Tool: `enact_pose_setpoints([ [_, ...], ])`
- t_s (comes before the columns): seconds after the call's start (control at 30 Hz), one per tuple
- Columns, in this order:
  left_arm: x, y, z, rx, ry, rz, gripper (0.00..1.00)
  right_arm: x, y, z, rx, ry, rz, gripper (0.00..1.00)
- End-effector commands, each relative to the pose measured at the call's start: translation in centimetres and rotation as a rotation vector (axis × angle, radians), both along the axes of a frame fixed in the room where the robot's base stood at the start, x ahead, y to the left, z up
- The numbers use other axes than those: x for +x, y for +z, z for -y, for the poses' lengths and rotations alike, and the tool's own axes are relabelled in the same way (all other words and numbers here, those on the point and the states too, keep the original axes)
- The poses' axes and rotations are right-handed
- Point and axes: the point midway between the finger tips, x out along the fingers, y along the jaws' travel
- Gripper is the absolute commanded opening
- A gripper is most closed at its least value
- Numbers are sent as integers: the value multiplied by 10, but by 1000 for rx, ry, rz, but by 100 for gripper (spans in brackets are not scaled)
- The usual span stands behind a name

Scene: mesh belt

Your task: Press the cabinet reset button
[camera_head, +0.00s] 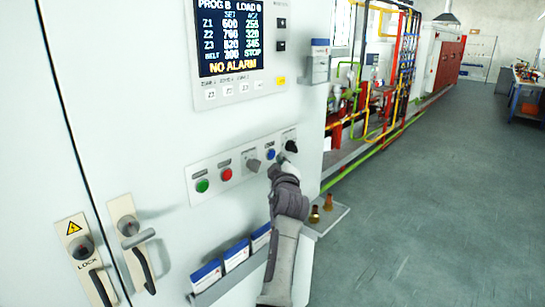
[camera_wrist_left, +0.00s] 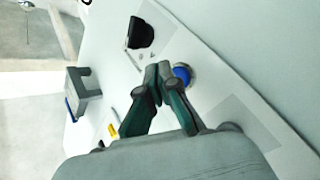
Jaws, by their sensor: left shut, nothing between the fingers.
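A blue round button (camera_head: 271,154) sits on the control strip (camera_head: 208,167) of the white cabinet (camera_head: 150,120). The labels on the strip are too small to read. My left gripper (camera_head: 279,162) is shut and empty, with its tips right beside the blue button. In the left wrist view the shut fingertips (camera_wrist_left: 158,73) overlap the edge of the blue button (camera_wrist_left: 183,75), which still shows beside them. I cannot tell whether they touch it. My right gripper is not in view.
The strip also holds a green button (camera_head: 202,186), a red button (camera_head: 226,174), a grey knob (camera_head: 253,164) and a black knob (camera_head: 291,146). A display (camera_head: 230,45) above reads NO ALARM. Card holders (camera_head: 236,256) hang below. Open floor (camera_head: 430,200) lies to the right.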

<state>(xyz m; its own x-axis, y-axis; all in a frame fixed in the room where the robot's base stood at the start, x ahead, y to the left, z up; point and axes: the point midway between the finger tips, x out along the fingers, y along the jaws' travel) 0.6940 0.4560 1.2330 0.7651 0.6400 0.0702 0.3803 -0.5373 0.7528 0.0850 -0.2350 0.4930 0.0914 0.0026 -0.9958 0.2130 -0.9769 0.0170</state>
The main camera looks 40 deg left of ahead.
Motion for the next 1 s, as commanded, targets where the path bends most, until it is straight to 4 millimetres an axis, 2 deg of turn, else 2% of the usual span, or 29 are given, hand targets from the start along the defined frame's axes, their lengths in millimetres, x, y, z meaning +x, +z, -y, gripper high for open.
enact_pose_setpoints([
  [0.43, -3, -2, 43, -1, -2, 2, 0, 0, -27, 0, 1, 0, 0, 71],
  [1.0, -4, 0, 47, 1, -1, 1, 0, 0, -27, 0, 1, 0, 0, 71],
])
